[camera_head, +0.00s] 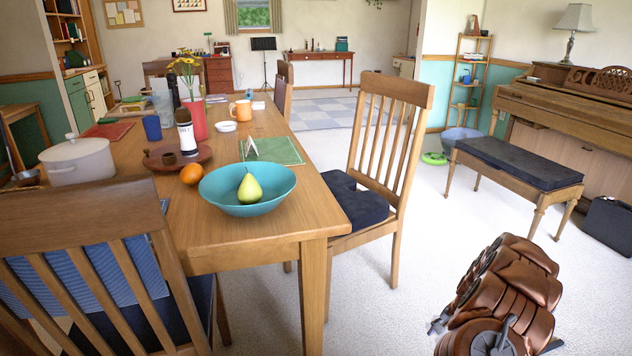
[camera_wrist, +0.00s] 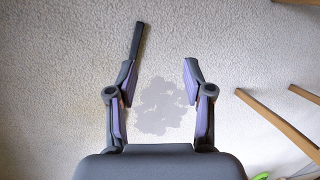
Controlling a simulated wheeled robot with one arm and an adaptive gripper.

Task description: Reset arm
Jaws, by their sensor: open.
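My gripper (camera_wrist: 164,45) is open and empty in the wrist view. Its two dark fingers with purple sides stand apart over pale carpet. A grey, shadow-like patch shows on the carpet between them. In the head view my brown arm is folded at the lower right, above the floor, clear of the table and the chairs. My gripper cannot be made out in that view. A green pear (camera_head: 250,188) lies in a turquoise bowl (camera_head: 222,203) on the table, away from my arm.
The wooden dining table (camera_head: 275,232) stands left, with a chair (camera_head: 385,150) at its right side. A piano bench (camera_head: 515,163) stands before the upright piano (camera_head: 580,110), beside a black case (camera_head: 608,225). White carpet (camera_head: 430,220) lies clear between chair and bench.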

